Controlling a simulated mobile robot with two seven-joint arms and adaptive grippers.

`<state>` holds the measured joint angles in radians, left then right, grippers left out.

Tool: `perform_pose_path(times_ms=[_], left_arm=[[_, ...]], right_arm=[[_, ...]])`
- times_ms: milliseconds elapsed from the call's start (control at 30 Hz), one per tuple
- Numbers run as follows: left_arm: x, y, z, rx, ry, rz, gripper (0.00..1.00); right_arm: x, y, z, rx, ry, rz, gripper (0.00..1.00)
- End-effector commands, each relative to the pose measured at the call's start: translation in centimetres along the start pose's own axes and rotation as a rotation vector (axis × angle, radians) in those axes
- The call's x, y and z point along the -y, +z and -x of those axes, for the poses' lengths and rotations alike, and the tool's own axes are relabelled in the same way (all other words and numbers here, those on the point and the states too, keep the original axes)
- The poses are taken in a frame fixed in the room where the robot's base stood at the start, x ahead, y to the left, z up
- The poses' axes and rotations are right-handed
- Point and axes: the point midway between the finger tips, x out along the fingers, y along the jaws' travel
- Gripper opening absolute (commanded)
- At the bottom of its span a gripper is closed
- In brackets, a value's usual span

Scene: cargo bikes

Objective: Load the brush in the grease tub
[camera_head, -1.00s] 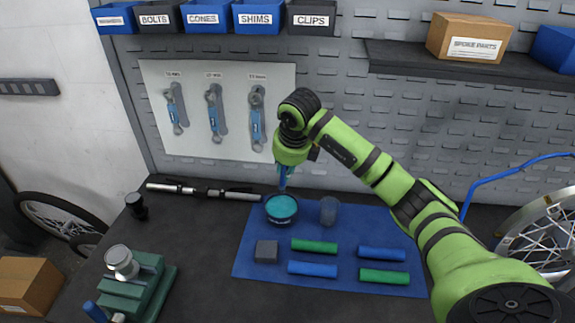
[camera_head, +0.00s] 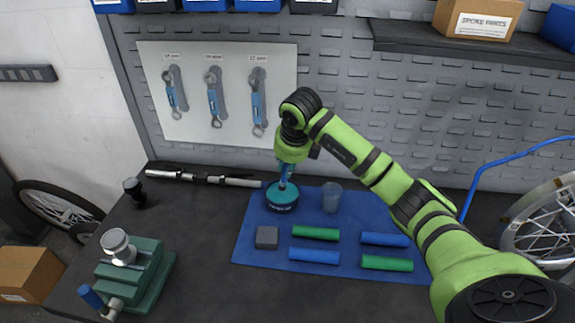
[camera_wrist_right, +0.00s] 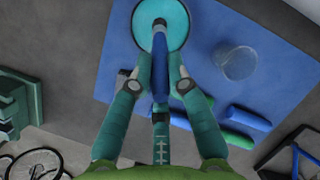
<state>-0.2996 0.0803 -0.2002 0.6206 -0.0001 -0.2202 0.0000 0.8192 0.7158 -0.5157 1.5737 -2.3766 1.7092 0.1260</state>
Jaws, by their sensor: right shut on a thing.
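The grease tub (camera_head: 283,205) is a round dark tub with teal grease on top, at the back left of the blue mat. My right gripper (camera_head: 286,165) is right above it, pointing down. In the right wrist view the gripper (camera_wrist_right: 160,78) is shut on the blue handle of the brush (camera_wrist_right: 159,62). The brush's lower end is over the teal grease (camera_wrist_right: 149,14), inside the tub's outline, and appears to touch it. The bristles' depth in the grease cannot be told. My left gripper is not in view.
On the blue mat (camera_head: 245,225) stand a clear cup (camera_head: 331,197), a grey block (camera_head: 267,237) and several green and blue cylinders. A metal rod tool (camera_head: 205,178) lies behind, left of the tub. A green vise (camera_head: 135,275) stands at the front left. Wrenches hang behind.

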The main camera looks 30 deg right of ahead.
Motion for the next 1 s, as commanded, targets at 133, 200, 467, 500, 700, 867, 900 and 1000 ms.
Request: perform_pose_path(times_ms=[133,200,467,500,700,867,900,1000], left_arm=[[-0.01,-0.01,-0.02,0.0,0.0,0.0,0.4],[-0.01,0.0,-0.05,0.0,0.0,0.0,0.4],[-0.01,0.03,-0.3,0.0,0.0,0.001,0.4],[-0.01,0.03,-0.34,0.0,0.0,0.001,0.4],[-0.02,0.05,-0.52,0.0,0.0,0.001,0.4],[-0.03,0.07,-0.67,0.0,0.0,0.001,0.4],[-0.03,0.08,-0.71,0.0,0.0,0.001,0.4],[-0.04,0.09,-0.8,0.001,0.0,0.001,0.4]], right_arm=[[0.01,0.01,0.0,0.0,0.0,0.0,0.0],[0.01,-0.01,-0.04,0.0,0.0,0.0,0.0],[-0.03,-0.11,-0.33,0.0,0.0,0.0,0.0],[-0.04,-0.12,-0.37,0.0,0.0,0.0,0.0],[-0.07,-0.2,-0.6,0.0,-0.001,0.0,0.0],[-0.1,-0.25,-0.78,0.0,0.0,0.0,0.0],[-0.11,-0.27,-0.82,0.0,0.0,0.0,0.0],[-0.12,-0.31,-0.94,0.0,0.0,0.0,0.0]])
